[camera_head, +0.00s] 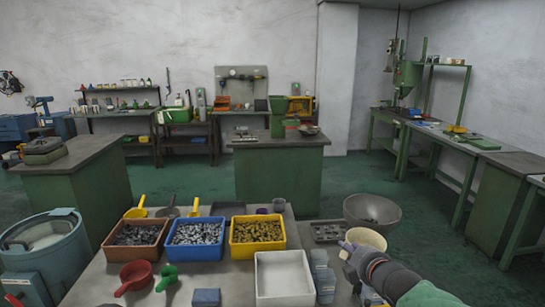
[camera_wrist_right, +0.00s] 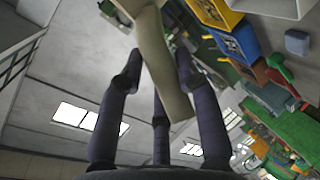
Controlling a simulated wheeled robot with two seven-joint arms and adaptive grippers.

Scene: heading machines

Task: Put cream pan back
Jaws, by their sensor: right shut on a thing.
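The cream pan (camera_head: 367,238) is at the right of the near table in the head view, just in front of a large grey bowl. My right gripper (camera_head: 350,258) is shut on it, its arm coming in from the lower right. In the right wrist view the cream pan (camera_wrist_right: 165,65) runs between the dark fingers of my right gripper (camera_wrist_right: 158,68). Part of the pan is cut off at the top of that view. I cannot tell whether the pan touches the table. My left gripper is not in view.
The near table holds orange (camera_head: 137,235), blue (camera_head: 197,238) and yellow (camera_head: 257,236) bins of small parts. A white tray (camera_head: 284,278), red scoop (camera_head: 135,277), green scoop (camera_head: 168,276) and blue block (camera_head: 206,297) lie in front. The grey bowl (camera_head: 372,211) stands behind the pan.

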